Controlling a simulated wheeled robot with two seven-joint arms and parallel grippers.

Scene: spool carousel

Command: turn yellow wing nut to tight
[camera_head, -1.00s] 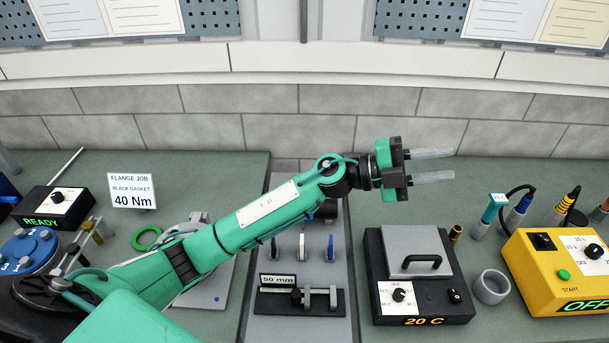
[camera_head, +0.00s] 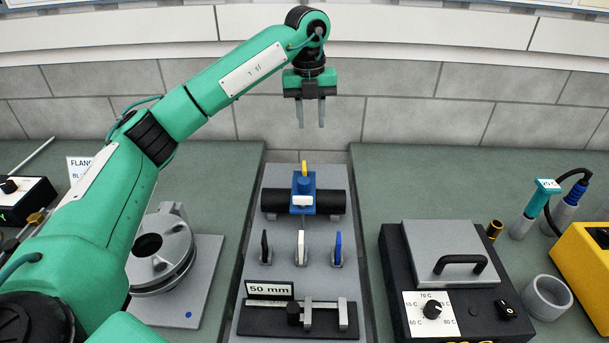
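A yellow piece, which looks like the yellow wing nut (camera_head: 304,168), stands upright on top of a blue clamp block (camera_head: 303,190). The block sits around a black horizontal pipe (camera_head: 331,202) at the far end of the grey middle panel (camera_head: 285,259). A white tab shows on the block's front. My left gripper (camera_head: 311,126) points down with its two pale fingers apart and nothing between them. In the picture it is just above the yellow piece, apart from it; its exact depth is unclear. My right gripper is not in view.
Black, white and blue upright pieces (camera_head: 301,249) stand in front of the pipe. A 50 mm gauge (camera_head: 300,317) lies nearer. A grey flange (camera_head: 161,257) is at left, partly behind my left arm. A black heater box (camera_head: 449,285) stands at right.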

